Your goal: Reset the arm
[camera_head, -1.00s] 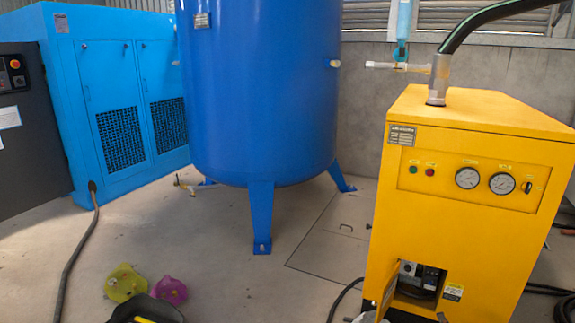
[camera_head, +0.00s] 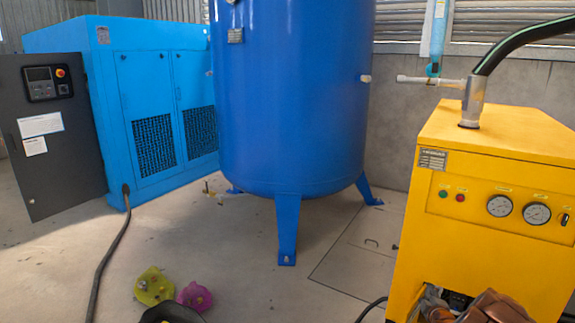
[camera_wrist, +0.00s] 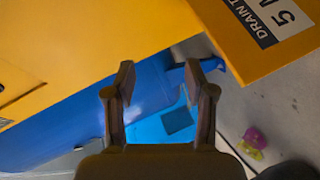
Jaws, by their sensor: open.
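My gripper (camera_wrist: 159,78) is open and empty in the wrist view, its two brown fingers apart with nothing between them. Behind the gap are the blue tank (camera_wrist: 80,108) and the light blue cabinet, both farther off. A brown part of my arm shows at the bottom right of the head view, in front of the yellow dryer (camera_head: 490,170). The big blue receiver tank (camera_head: 290,100) stands on blue legs in the middle of the head view.
A yellow panel with a drain label (camera_wrist: 265,25) is close at the wrist view's upper right. A light blue cabinet (camera_head: 140,90) with an open dark door (camera_head: 60,150) stands left. Yellow (camera_head: 153,287) and pink (camera_head: 195,296) objects and a dark hose (camera_head: 105,260) lie on the floor.

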